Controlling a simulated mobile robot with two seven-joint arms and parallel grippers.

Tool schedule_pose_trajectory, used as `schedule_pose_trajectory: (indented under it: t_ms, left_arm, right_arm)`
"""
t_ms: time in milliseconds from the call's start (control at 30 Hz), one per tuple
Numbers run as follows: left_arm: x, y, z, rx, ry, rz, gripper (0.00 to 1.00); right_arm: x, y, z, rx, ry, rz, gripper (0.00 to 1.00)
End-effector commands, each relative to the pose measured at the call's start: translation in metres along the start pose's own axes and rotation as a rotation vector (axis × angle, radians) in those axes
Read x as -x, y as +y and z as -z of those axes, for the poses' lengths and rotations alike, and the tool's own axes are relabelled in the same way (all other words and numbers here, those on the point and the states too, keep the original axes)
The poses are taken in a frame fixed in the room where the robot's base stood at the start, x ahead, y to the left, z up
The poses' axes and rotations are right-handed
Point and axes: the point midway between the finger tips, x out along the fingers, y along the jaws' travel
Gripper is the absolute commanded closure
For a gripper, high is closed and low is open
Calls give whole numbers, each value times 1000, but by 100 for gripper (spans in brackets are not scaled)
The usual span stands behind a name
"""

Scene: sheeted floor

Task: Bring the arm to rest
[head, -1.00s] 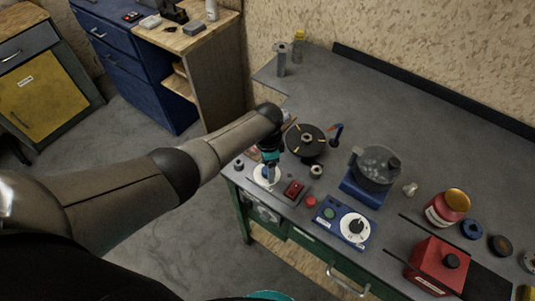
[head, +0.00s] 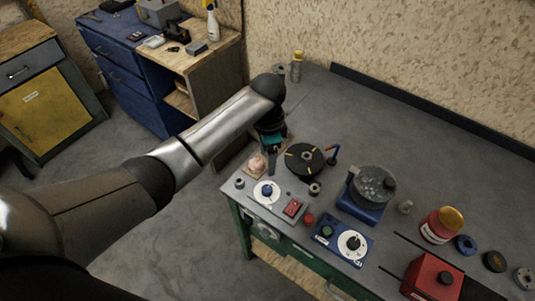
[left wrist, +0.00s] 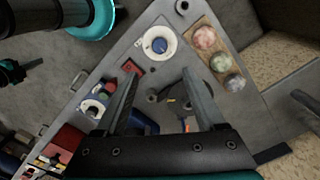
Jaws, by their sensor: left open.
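My left arm reaches in from the left in the head view. Its gripper (head: 270,163) points down over the near left corner of the grey workbench (head: 305,92). In the left wrist view the two fingers (left wrist: 160,75) are spread wide with nothing between them. The white dial with a blue knob (head: 267,191) lies on the bench below, apart from the fingers; it also shows in the left wrist view (left wrist: 158,43). My right gripper is not seen.
A wooden tray with several round pieces (left wrist: 202,22) lies close to the gripper. A black disc (head: 304,159), a red switch (head: 293,208), a blue-based pot (head: 371,188) and a red box (head: 432,278) stand on the bench. Floor at left is clear.

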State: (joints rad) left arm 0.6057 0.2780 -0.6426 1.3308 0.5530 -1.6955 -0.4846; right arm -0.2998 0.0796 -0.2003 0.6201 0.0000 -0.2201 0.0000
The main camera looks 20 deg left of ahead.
Motion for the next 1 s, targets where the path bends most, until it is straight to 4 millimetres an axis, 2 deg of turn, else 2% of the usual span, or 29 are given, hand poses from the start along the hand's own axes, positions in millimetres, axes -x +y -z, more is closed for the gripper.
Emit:
schedule_pose_trajectory:
  t_ms: [533,633,767,1000]
  left_arm:
    - [2,0,0,0,0,0,29]
    - [-2,6,0,3,8,-3,29]
    - [-13,30,0,28,44,-10,29]
    - [-28,92,-13,174,157,-12,29]
  right_arm:
    - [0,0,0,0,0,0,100]
    - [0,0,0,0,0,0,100]
    - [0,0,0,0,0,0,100]
    - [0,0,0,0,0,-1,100]
